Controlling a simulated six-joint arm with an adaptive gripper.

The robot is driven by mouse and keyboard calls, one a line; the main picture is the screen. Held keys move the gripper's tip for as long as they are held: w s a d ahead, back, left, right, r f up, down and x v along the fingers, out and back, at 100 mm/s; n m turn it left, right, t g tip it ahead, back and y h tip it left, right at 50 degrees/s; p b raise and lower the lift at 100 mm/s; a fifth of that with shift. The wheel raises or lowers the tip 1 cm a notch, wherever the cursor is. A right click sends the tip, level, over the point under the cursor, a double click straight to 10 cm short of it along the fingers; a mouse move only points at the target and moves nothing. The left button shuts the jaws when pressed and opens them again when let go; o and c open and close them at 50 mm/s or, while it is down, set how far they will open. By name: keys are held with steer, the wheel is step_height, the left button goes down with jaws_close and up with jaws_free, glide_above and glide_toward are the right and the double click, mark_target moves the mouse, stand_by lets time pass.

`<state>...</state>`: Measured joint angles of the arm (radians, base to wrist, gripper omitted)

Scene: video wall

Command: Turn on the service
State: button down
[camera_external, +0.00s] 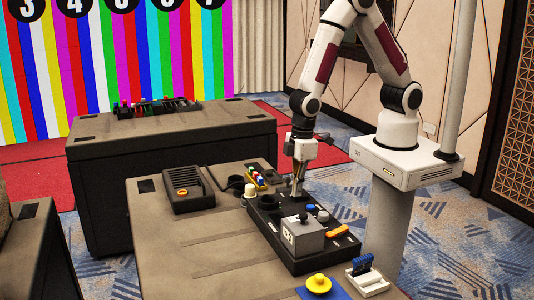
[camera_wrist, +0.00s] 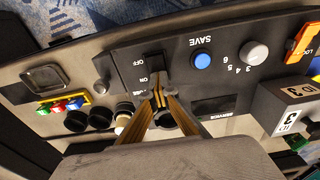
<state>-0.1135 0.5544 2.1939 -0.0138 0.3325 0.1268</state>
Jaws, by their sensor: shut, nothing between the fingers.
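The black control panel (camera_external: 262,222) lies on the grey desk and also fills the middle of the wrist view (camera_wrist: 105,65). The word SERVICE is printed beside a dark rectangular window (camera_wrist: 212,106) on the panel. My gripper (camera_external: 297,192) is shut and empty, pointing down over the panel's far part. In the wrist view its fingertips (camera_wrist: 159,96) are together near the ON end of the switch; contact is unclear.
The panel also has a blue button (camera_wrist: 202,61), a pale knob (camera_wrist: 255,54) and an orange part (camera_wrist: 303,42). A grey box (camera_external: 303,239) marked ID 3 stands on it. Colored pieces (camera_wrist: 62,104) and black round parts lie beside it. The desk's left side is mostly clear.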

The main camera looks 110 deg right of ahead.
mark_target(304, 195)
steer(key=shift+s+f, duration=0.25)
steer(key=shift+s, duration=0.4)
steer(key=shift+w+r, duration=0.2)
steer(key=shift+r, duration=0.45)
step_height(304, 195, up, 13)
steer(key=shift+r, duration=0.1)
stand_by(0.4)
steer(key=shift+s+d+r+t, duration=0.1)
steer(key=shift+s+r+t, duration=0.15)
steer(key=shift+s+t, duration=0.45)
steer(key=shift+s+f, duration=0.1)
